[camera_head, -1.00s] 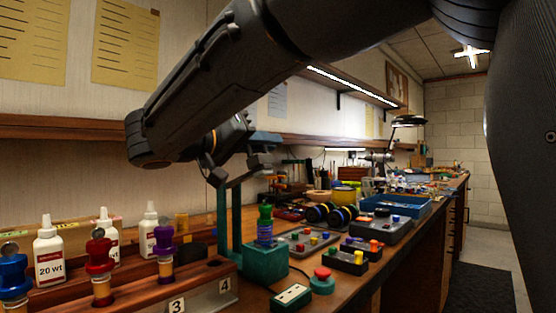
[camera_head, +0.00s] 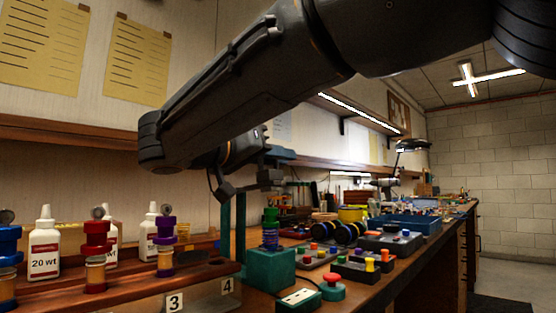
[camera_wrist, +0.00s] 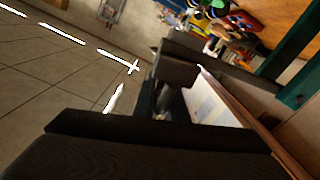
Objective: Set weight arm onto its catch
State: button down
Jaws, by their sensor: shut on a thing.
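My gripper (camera_head: 250,187) hangs from the arm near the top of the teal stand's two upright posts (camera_head: 240,228). The stand's teal block (camera_head: 270,268) sits on the bench, with a green-capped shock (camera_head: 271,228) on it. In the wrist view, my gripper (camera_wrist: 172,95) is shut around a small grey metallic piece (camera_wrist: 163,103), which I take for the weight arm. Its ends and the catch cannot be made out. A teal post (camera_wrist: 298,75) shows at the right of that view, apart from the dark fingers.
A wooden rack (camera_head: 190,290) with several capped shocks and white bottles (camera_head: 43,250) stands at left. A red button (camera_head: 333,277), control boxes (camera_head: 355,268) and a blue tray (camera_head: 412,223) fill the bench to the right. A shelf (camera_head: 60,130) runs along the wall behind.

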jog(key=shift+d+f, duration=0.1)
jog(key=shift+f, duration=0.2)
jog(key=c, duration=1.8)
grip_release()
jog(key=shift+d, duration=0.15)
jog(key=shift+c, duration=0.2)
jog(key=shift+r, duration=0.1)
jog(key=shift+s+a, duration=0.1)
jog(key=shift+a, duration=0.1)
jog(key=v, duration=0.7)
jog(key=shift+s+a+p, duration=0.15)
jog(key=shift+a+p, duration=0.1)
jog(key=shift+p, duration=0.2)
